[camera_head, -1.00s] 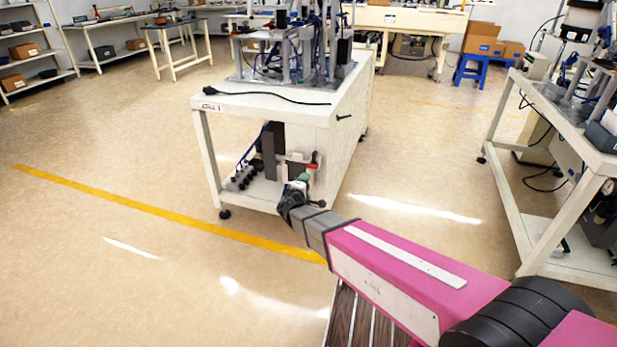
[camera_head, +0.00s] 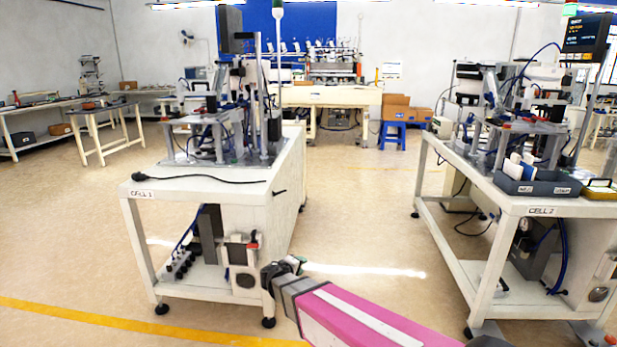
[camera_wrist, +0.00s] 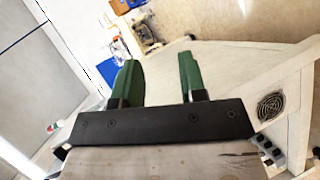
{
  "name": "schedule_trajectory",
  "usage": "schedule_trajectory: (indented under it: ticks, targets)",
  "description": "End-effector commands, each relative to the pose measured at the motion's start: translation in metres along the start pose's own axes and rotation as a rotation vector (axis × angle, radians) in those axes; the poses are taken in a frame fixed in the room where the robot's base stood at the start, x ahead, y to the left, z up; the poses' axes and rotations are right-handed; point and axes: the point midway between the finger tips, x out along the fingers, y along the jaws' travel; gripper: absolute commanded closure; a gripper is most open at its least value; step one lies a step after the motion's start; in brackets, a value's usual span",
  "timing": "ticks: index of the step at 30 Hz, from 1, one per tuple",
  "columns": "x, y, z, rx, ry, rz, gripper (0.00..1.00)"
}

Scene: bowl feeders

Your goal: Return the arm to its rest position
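My arm, pink with grey links, reaches in from the lower right of the head view. Its end, my gripper (camera_head: 296,262), is small there, in front of the lower right part of the CELL 1 bench (camera_head: 205,190). In the wrist view my gripper (camera_wrist: 158,60) shows two green fingers standing apart with nothing between them, so it is open and empty. From these views I cannot tell its exact distance from the bench.
The CELL 2 bench (camera_head: 548,208) stands at the right, with a grey bin (camera_head: 537,186) on it. An open floor aisle (camera_head: 350,225) runs between the benches. A blue stool (camera_head: 392,135) and boxes (camera_head: 402,108) are behind. A yellow line (camera_head: 150,326) crosses the front floor.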

Motion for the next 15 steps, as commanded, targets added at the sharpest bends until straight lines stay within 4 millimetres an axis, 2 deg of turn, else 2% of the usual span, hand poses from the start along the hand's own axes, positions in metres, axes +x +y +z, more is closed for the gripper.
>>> schedule_trajectory:
  ticks: [1, 7, 10, 15]
  targets:
    - [0.010, 0.009, 0.028, 0.034, -0.066, -0.044, 0.62]
    - [0.036, 0.020, 0.116, 0.174, -0.303, -0.252, 0.62]
    - [0.041, 0.024, 0.155, 0.249, -0.405, -0.365, 0.62]
    - [0.037, 0.026, 0.212, 0.389, -0.547, -0.566, 0.62]
